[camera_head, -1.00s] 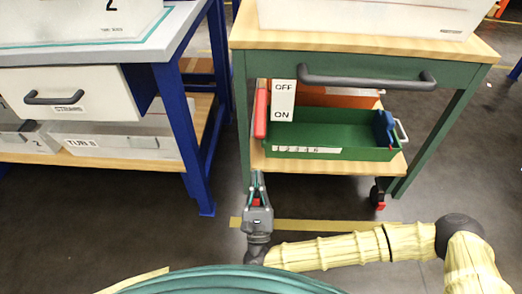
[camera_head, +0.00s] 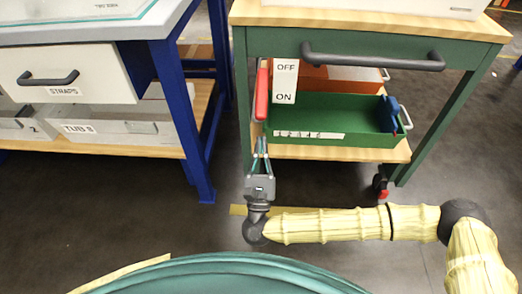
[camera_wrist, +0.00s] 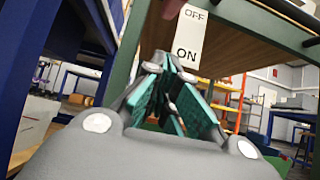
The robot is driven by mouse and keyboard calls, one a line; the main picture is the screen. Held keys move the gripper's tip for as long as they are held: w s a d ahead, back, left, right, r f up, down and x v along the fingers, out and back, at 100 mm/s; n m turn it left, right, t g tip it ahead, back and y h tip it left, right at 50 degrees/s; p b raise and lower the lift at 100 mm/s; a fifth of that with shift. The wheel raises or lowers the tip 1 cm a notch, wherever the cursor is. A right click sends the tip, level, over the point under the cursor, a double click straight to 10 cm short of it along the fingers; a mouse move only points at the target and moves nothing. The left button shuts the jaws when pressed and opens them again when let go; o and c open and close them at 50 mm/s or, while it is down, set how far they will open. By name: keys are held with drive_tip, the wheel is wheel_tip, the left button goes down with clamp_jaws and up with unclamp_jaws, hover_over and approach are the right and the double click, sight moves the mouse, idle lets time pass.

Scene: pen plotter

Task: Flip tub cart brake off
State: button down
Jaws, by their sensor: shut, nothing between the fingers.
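The green tub cart (camera_head: 345,68) stands at the right with its wooden top. Its red brake lever (camera_head: 261,92) is upright at the cart's left front, beside a white OFF/ON label (camera_head: 285,82) with OFF above and ON below. My gripper (camera_head: 261,142) points up, shut and empty, just below the lever's lower end, and looks apart from it. In the wrist view, the shut teal-padded fingers (camera_wrist: 165,62) are below the label (camera_wrist: 189,38). A blurred red piece, likely the lever's end (camera_wrist: 172,8), shows at the top edge; the rest is cut off.
A green tub (camera_head: 335,118) and an orange tub (camera_head: 335,80) sit on the cart's lower shelf. A grey drawer handle (camera_head: 375,58) juts from the cart front. A blue-legged workbench (camera_head: 185,110) stands to the left. The floor between them is clear.

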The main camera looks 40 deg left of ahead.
sight(262, 120)
drive_tip(key=shift+w+a+r+b, duration=0.2)
drive_tip(key=shift+w+r+b, duration=0.25)
drive_tip(key=shift+r, duration=0.75)
drive_tip(key=shift+w+a+r+b, duration=0.25)
drive_tip(key=shift+r+b, duration=0.35)
drive_tip(key=shift+r, duration=0.55)
drive_tip(key=shift+w+a+r+b, duration=0.2)
drive_tip(key=shift+w+r+b, duration=0.25)
drive_tip(key=shift+r, duration=0.75)
drive_tip(key=shift+s+r, duration=0.1)
drive_tip(key=shift+s, duration=0.05)
